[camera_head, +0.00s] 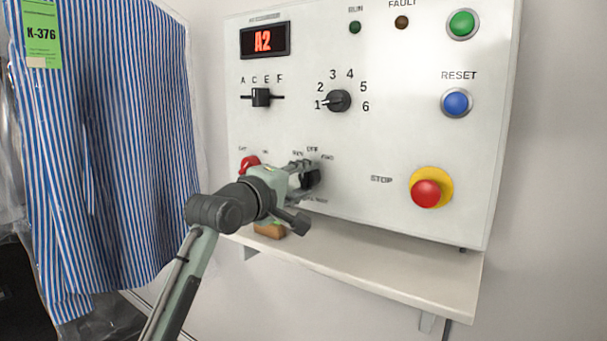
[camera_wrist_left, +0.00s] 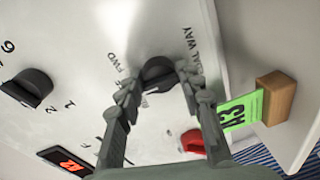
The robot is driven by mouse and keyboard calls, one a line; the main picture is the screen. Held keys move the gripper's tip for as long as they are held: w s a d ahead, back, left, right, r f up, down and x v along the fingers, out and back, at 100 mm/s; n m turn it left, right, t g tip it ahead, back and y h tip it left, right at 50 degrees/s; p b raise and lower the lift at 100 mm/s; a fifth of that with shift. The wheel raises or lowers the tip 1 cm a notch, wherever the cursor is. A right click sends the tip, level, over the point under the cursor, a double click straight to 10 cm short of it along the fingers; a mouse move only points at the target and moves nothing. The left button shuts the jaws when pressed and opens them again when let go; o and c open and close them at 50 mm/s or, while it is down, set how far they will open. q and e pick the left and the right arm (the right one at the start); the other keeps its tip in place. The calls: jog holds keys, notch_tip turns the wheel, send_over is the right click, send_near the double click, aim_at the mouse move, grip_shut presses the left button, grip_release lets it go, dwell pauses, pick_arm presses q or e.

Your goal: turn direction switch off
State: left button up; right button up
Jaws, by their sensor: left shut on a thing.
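The direction switch is a black rotary knob (camera_head: 309,178) low on the white control panel, under the labels REV, OFF and FWD. My left gripper (camera_head: 303,173) reaches it from the left and partly hides it, so I cannot tell which label it points to. In the left wrist view the dark knob (camera_wrist_left: 158,72) sits between the two fingertips of my left gripper (camera_wrist_left: 158,84), which is shut on it. My right gripper is in neither view.
The panel (camera_head: 390,150) also carries a lettered slider (camera_head: 261,97), a numbered dial (camera_head: 339,101), a red switch (camera_head: 249,162), a blue RESET button (camera_head: 456,102) and a red STOP button (camera_head: 425,194). A shelf (camera_head: 400,270) juts out below. A striped shirt (camera_head: 110,140) hangs at left.

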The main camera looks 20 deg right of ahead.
pick_arm(q)
jog(key=shift+r, duration=0.2)
dwell(0.4)
jog(key=o, duration=1.1)
jog(key=shift+c, duration=0.2)
jog(key=shift+o, duration=0.4)
jog(key=shift+f, duration=0.1)
jog(key=v, duration=1.2)
